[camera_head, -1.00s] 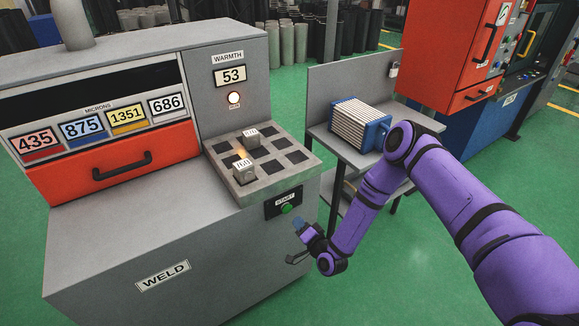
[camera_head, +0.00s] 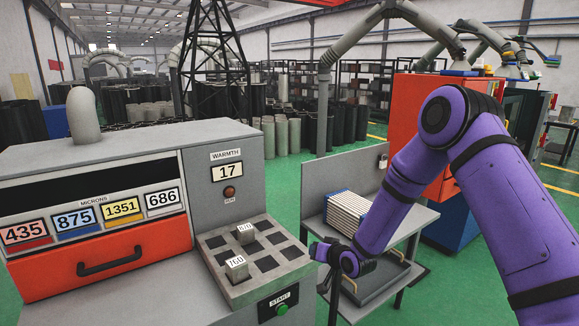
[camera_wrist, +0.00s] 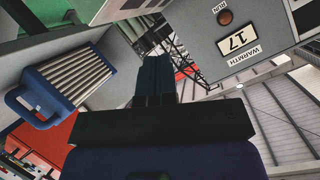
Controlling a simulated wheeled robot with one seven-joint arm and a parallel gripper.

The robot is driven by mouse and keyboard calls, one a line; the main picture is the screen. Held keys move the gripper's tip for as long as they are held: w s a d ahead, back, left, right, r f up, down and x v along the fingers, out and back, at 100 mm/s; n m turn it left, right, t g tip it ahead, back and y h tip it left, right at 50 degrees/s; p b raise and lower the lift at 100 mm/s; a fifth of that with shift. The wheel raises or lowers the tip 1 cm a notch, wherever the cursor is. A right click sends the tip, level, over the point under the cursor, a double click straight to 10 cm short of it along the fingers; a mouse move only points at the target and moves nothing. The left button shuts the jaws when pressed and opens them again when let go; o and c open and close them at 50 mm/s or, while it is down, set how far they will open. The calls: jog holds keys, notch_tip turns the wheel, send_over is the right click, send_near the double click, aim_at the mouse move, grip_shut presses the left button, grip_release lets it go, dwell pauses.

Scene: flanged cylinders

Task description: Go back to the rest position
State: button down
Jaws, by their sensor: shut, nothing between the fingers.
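My purple arm reaches in from the right of the head view, with my gripper (camera_head: 328,252) low in front of the grey side table, right of the weld machine's tray. In the wrist view my gripper (camera_wrist: 155,82) shows as dark fingers held together, with nothing between them. The weld machine (camera_head: 75,205) stands at left with a "WARMTH" display (camera_head: 227,172) reading 17 and an unlit lamp below it. Its grey tray (camera_head: 245,292) holds two small labelled blocks, the nearer block (camera_head: 237,269) marked 760 and the farther block (camera_head: 245,234) partly unreadable.
The side table (camera_head: 318,200) carries a blue rack of striped plates (camera_head: 345,213), also in the wrist view (camera_wrist: 72,80); my arm partly covers it. A green START button (camera_head: 282,310) sits on the machine's front. An orange cabinet (camera_head: 405,115) stands behind my arm. Green floor is open at right.

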jog(key=s+d+r+g+h, duration=0.15)
jog(key=s+d+r, duration=0.3)
jog(key=r, duration=0.45)
jog(key=s+d+r+h, duration=0.3)
jog(key=d+r, duration=0.2)
jog(key=r, duration=0.4)
jog(key=s+d+r+g+h, duration=0.15)
jog(key=s+d+r, duration=0.3)
jog(key=r, duration=0.45)
jog(key=s+d+r+g, duration=0.1)
jog(key=s+d+r, duration=0.1)
jog(key=s, duration=0.8)
jog(key=s+d+r+h, duration=0.1)
jog(key=s+d+r, duration=0.2)
jog(key=s, duration=0.8)
jog(key=s+d+r+m+g, duration=0.1)
jog(key=s+d+r, duration=0.2)
jog(key=s, duration=0.7)
jog(key=shift+s+r+g+h, duration=0.25)
jog(key=shift+r+g+h, duration=0.05)
jog(key=shift+r, duration=0.35)
jog(key=shift+d, duration=0.1)
